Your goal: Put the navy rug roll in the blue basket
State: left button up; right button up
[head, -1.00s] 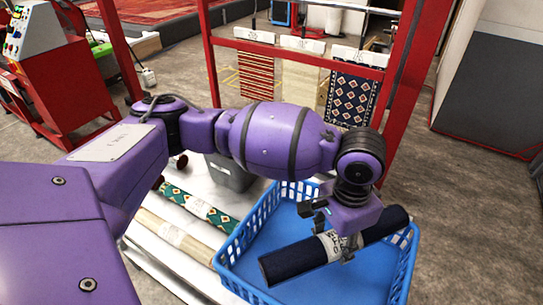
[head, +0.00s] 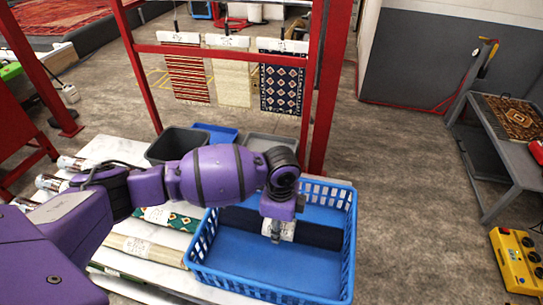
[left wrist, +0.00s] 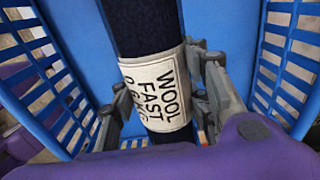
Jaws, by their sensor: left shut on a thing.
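The navy rug roll (head: 318,235) lies level inside the blue basket (head: 270,293), across its width and below the rim. In the left wrist view the navy rug roll (left wrist: 142,28) shows its white paper label, with the blue basket's slatted walls (left wrist: 283,62) on both sides. My left gripper (head: 277,232) reaches down into the basket. Its fingers, seen in the left wrist view (left wrist: 160,108), sit on either side of the roll at the label and are shut on it. I cannot tell whether the roll touches the basket floor. My right gripper is not in view.
Other rolls lie left of the basket, including a green patterned roll (head: 172,217) and a cream roll (head: 146,249). A dark grey bin (head: 174,146) stands behind my left arm. A red frame (head: 322,90) with hanging rug samples stands behind.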

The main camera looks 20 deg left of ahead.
pick_arm(q)
jog(key=shift+w+f, duration=0.15)
jog(key=shift+f, duration=3.05)
jog(key=shift+f, duration=0.15)
jog(key=o, duration=1.5)
